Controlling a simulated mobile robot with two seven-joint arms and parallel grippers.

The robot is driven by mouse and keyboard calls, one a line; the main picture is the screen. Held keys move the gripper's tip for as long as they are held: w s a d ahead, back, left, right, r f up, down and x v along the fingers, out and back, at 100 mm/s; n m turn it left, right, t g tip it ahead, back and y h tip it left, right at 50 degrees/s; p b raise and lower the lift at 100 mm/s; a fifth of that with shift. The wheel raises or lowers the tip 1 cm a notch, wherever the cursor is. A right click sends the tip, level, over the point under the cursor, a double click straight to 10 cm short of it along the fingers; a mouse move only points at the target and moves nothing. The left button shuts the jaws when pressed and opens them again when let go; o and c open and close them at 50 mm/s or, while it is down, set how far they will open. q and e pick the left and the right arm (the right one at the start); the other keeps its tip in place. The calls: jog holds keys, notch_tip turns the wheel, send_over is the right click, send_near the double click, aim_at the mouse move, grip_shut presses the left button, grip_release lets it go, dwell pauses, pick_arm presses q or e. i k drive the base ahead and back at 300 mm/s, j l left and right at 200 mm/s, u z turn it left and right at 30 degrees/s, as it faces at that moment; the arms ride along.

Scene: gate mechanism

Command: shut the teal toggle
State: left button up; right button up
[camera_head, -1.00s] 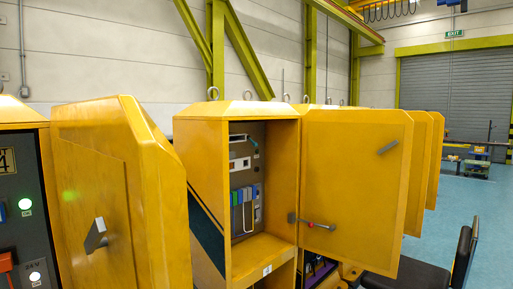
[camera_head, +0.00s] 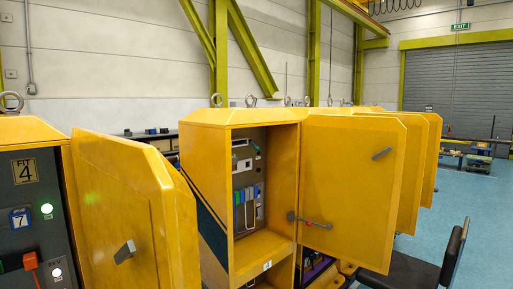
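I cannot make out a teal toggle for certain. The dark panel (camera_head: 38,205) of the yellow cabinet at the left edge carries a blue tag marked 7 (camera_head: 20,218), a lit green lamp (camera_head: 47,209), a lit white lamp (camera_head: 57,272) and a red lever (camera_head: 32,262). A small green part shows at the picture's left edge beside the red lever, cut off by the frame. The open middle cabinet holds a row of blue, green and pale modules (camera_head: 246,206). Neither of my grippers is in view.
The left cabinet's yellow door (camera_head: 138,205) stands open beside its panel. The middle cabinet's door (camera_head: 352,180) is open to the right. A black chair (camera_head: 425,268) stands at lower right.

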aim_at(255, 146)
jog(key=l, duration=0.4)
jog(key=i+l+u, duration=0.1)
jog(key=l, duration=0.35)
jog(key=i+l+u, duration=0.1)
jog(key=l, duration=0.35)
jog(key=i+l+u, duration=0.1)
jog(key=l, duration=0.35)
jog(key=i+l+u, duration=0.3)
jog(key=i+l, duration=0.45)
jog(key=i+u, duration=0.1)
jog(key=i, duration=0.35)
jog(key=i+l+u, duration=0.1)
jog(key=i, duration=0.3)
jog(key=i+l+u, duration=0.1)
jog(key=i, duration=0.3)
jog(key=l, duration=0.1)
